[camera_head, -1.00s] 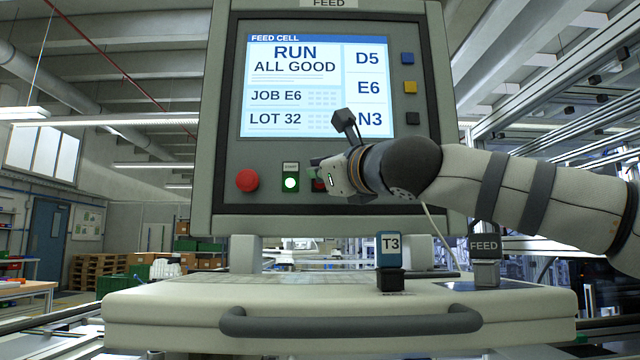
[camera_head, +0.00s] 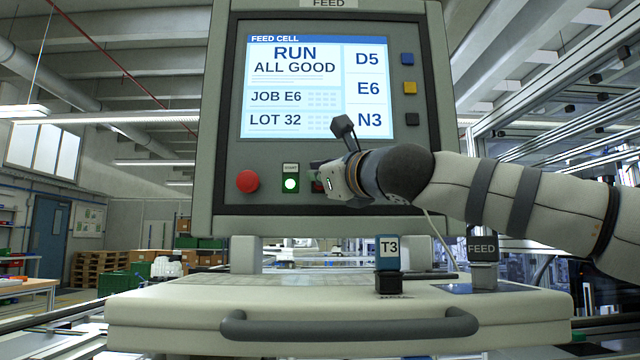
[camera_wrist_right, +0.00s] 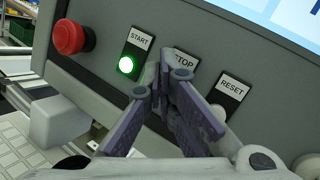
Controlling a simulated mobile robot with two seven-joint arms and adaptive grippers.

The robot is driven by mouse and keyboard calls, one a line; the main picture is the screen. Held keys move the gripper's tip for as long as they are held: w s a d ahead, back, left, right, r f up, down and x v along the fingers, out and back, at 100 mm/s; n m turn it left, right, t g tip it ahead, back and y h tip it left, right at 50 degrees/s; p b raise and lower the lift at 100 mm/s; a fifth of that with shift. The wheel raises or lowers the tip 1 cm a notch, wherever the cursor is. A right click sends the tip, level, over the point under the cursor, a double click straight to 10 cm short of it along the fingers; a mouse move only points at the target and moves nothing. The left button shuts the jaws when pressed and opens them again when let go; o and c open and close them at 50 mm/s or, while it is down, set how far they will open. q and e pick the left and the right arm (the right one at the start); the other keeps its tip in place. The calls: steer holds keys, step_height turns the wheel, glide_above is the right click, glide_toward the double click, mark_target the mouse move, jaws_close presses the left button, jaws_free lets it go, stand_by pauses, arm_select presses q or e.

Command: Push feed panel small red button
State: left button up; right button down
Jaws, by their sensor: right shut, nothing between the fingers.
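The feed panel (camera_head: 222,150) stands upright in front of me with a lit screen (camera_head: 292,105). My right gripper (camera_head: 318,178) is shut and empty, its fingertips at the lower button row, just right of the lit green START button (camera_head: 291,184). In the right wrist view the shut fingertips (camera_wrist_right: 166,82) cover the spot under the STOP label (camera_wrist_right: 186,58). The small red button is almost wholly hidden there; a sliver of dark red shows beside the fingers in the head view. I cannot tell whether the fingertips touch it. My left gripper is not in view.
A large red mushroom button (camera_head: 248,181) sits left of START. A RESET label (camera_wrist_right: 231,88) is on the right. Blue (camera_head: 407,59), yellow (camera_head: 410,88) and black (camera_head: 412,119) buttons line the screen's right.

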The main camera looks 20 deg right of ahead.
steer(key=shift+w+d, duration=0.1)
steer(key=shift+w, duration=0.15)
stand_by(0.3)
steer(key=shift+s+f, duration=0.1)
steer(key=shift+s, duration=0.45)
steer(key=shift+s+a, duration=0.25)
steer(key=shift+s, duration=0.05)
steer(key=shift+s, duration=0.1)
steer(key=s, duration=0.2)
steer(key=s+a, duration=0.1)
steer(key=s, duration=0.1)
steer(key=shift+s+a, duration=0.2)
steer(key=shift+s, duration=0.1)
stand_by(0.5)
